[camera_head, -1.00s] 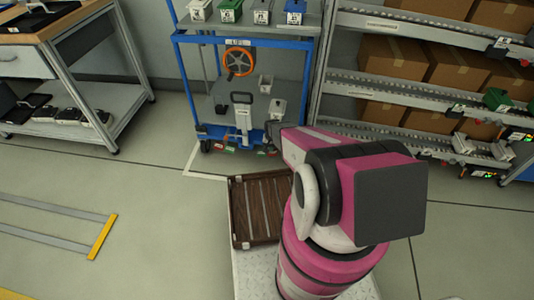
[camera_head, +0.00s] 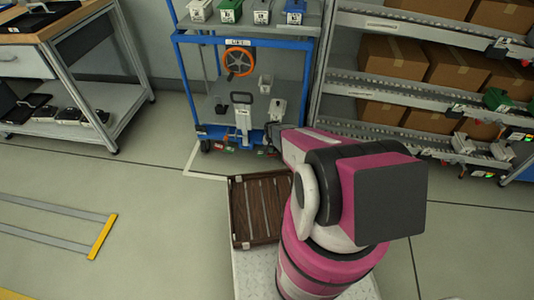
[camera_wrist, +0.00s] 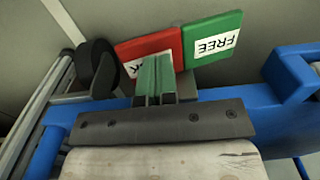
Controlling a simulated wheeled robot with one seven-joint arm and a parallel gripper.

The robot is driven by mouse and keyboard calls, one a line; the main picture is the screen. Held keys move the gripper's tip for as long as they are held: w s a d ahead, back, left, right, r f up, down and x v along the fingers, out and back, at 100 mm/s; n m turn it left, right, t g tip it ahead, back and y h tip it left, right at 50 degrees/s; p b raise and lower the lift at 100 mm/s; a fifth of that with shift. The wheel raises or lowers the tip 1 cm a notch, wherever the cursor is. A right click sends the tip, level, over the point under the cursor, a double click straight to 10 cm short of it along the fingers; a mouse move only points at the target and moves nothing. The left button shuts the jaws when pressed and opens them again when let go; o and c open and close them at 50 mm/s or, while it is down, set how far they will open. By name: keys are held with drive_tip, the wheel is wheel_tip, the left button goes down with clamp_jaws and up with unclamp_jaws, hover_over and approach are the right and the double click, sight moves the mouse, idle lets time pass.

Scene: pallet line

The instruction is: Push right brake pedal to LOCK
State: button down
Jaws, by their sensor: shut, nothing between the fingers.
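In the wrist view a red pedal plate (camera_wrist: 136,48), its white label mostly hidden but for a "K", sits beside a green pedal plate (camera_wrist: 212,40) marked "FREE". My gripper (camera_wrist: 154,66) is shut and empty, with its fingertips over the lower part of the red plate in the picture. I cannot tell if they touch it. In the head view the blue cart (camera_head: 197,93) shows small red and green plates low at its front; my arm reaches to its lower right and hides the fingertips.
A black wheel (camera_wrist: 97,66) and the cart's blue frame (camera_wrist: 108,106) lie close around the fingers. A brown slatted crate (camera_head: 258,207) stands in front of the cart. A shelf rack (camera_head: 430,86) stands to the right, a workbench (camera_head: 62,35) to the left. The left floor is mostly clear.

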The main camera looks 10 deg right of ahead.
drive_tip(key=shift+f, duration=0.35)
idle(0.6)
drive_tip(key=shift+r, duration=3.55)
drive_tip(key=shift+r, duration=0.1)
drive_tip(key=s+r+n, duration=0.1)
drive_tip(key=s+r, duration=0.6)
drive_tip(key=r, duration=0.4)
drive_tip(key=s+r+n, duration=0.1)
drive_tip(key=s+r, duration=0.6)
drive_tip(key=r, duration=0.5)
drive_tip(key=s+r+n, duration=0.1)
drive_tip(key=s+r, duration=0.6)
drive_tip(key=r, duration=0.5)
drive_tip(key=shift+s+n, duration=0.15)
drive_tip(key=shift+n, duration=0.15)
